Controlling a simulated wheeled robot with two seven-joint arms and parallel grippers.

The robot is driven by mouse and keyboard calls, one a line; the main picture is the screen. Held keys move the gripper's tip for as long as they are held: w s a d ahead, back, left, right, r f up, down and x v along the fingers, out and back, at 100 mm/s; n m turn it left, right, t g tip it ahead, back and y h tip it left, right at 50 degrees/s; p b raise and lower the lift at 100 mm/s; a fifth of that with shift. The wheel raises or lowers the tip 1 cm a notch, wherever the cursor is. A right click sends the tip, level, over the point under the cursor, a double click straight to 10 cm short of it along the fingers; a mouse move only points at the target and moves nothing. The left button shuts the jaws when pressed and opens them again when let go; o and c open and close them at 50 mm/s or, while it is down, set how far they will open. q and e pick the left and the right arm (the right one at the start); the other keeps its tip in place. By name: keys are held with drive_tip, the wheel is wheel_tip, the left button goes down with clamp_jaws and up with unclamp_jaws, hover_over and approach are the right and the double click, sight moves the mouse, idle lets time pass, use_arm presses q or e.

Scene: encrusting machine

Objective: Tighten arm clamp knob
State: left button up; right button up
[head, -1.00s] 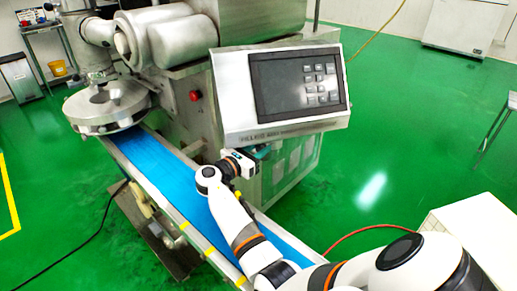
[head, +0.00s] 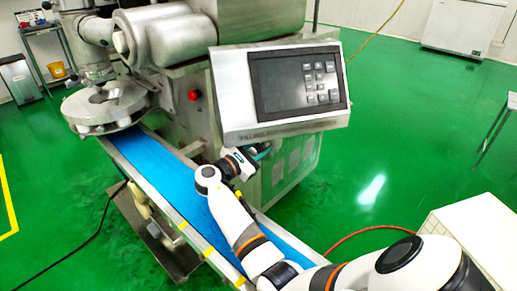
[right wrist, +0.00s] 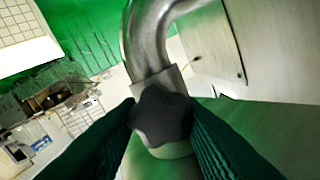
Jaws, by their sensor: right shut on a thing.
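The arm clamp knob (right wrist: 162,118) is a dark, lobed knob in the right wrist view. It sits on a metal collar around a bent metal tube (right wrist: 148,45). My right gripper (right wrist: 163,122) has its two dark ribbed fingers on either side of the knob and is shut on it. In the head view my right gripper (head: 260,153) is beside the machine body, just below the control panel (head: 297,85). The knob is hidden there by the panel and my gripper. My left gripper is not in view.
A blue conveyor belt (head: 162,178) runs beneath my right arm. The machine's round metal head (head: 107,103) is at the left, and a red button (head: 194,95) is on the machine's side. A white block-like surface (head: 478,235) is at the lower right. Green floor is open on the right.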

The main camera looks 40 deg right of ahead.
drive_tip(key=o, duration=1)
drive_tip(key=shift+a, duration=0.1)
drive_tip(key=a, duration=0.4)
drive_tip(key=a+b, duration=0.1)
drive_tip(key=a, duration=0.3)
drive_tip(key=s+a, duration=0.1)
drive_tip(key=a, duration=0.2)
drive_tip(key=shift+a, duration=0.4)
drive_tip(key=shift+a, duration=0.15)
